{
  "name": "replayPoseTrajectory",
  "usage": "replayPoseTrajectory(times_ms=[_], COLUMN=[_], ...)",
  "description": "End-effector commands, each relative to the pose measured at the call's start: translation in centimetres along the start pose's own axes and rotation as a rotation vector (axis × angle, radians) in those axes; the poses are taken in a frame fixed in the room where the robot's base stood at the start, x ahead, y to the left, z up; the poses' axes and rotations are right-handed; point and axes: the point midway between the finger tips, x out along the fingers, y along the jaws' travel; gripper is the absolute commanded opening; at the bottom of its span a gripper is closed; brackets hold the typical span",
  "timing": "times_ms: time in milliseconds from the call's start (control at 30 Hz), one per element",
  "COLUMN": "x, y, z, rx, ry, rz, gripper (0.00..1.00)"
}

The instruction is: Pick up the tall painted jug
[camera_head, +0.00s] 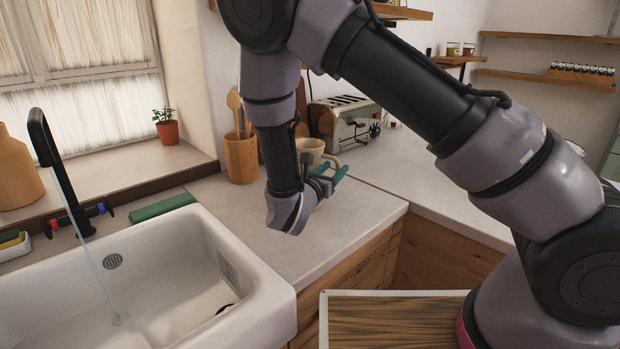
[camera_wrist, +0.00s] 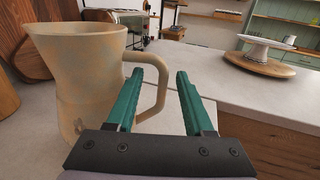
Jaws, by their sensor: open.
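The tall painted jug (camera_wrist: 82,75) is tan with worn bluish patches and a flower mark low on its side. It stands upright on the counter at the left of the wrist view, its handle on the right. In the head view the jug (camera_head: 312,148) is partly hidden behind my wrist. My gripper (camera_wrist: 158,75) has green fingers, open and pointing forward. The left finger overlaps the jug's body and handle in the picture; the right finger is right of the handle. Nothing is held between them. I cannot tell whether a finger touches the jug. The gripper also shows in the head view (camera_head: 333,178).
A toaster (camera_head: 345,118) stands behind the jug. A wooden utensil holder (camera_head: 241,158) is to the left. The sink (camera_head: 215,265) with running tap is front left. A cake stand (camera_wrist: 266,48) on a wooden board is farther right.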

Motion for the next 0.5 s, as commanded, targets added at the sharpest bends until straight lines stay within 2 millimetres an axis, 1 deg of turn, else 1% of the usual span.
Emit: replayPoseTrajectory(times_ms=[200,300,400,500], x=[3.2,4.4,5.0,5.1], y=[-0.2,-0.1,-0.1,0.0], z=[0.1,0.1,0.1,0.1], rx=[0.0,0.001,0.001,0.001], ry=[-0.001,-0.001,0.0,0.0], rz=[-0.005,-0.004,-0.002,-0.001], gripper=[0.52,0.52,0.52,0.52])
